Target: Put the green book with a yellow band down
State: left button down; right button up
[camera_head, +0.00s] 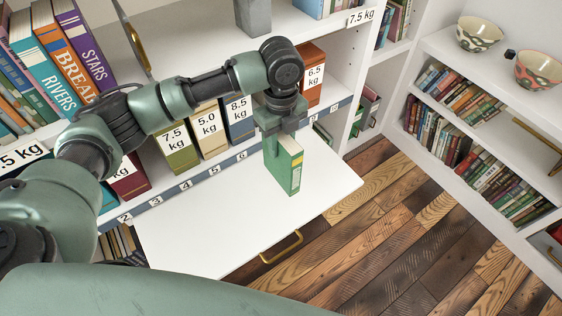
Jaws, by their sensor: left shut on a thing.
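The green book with a yellow band (284,172) is upright in my left gripper (281,128). The gripper points down and is shut on the book's top part. The book is over the white pull-out board (215,235), in front of the numbered shelf strip. Its lower end looks close to the board; I cannot tell whether it touches. The gripper hides part of the book's top. My right gripper is not in view.
Binders labelled 7.5 kg (177,149), 5.0 kg (208,133), 8.5 kg (239,119) and 6.5 kg (311,77) stand on the shelf behind. The board's left and front parts are clear. Two bowls (479,34) (538,70) sit on the right shelf.

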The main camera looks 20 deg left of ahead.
aim_at(281, 135)
pick_arm(q)
jog(key=shift+f, duration=3.75)
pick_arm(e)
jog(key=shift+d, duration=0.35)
pick_arm(q)
jog(key=shift+f, duration=0.15)
jog(key=c, duration=1)
grip_release()
jog(key=shift+c, duration=0.2)
notch_tip(281, 135, up, 12)
jog(key=shift+r, duration=0.15)
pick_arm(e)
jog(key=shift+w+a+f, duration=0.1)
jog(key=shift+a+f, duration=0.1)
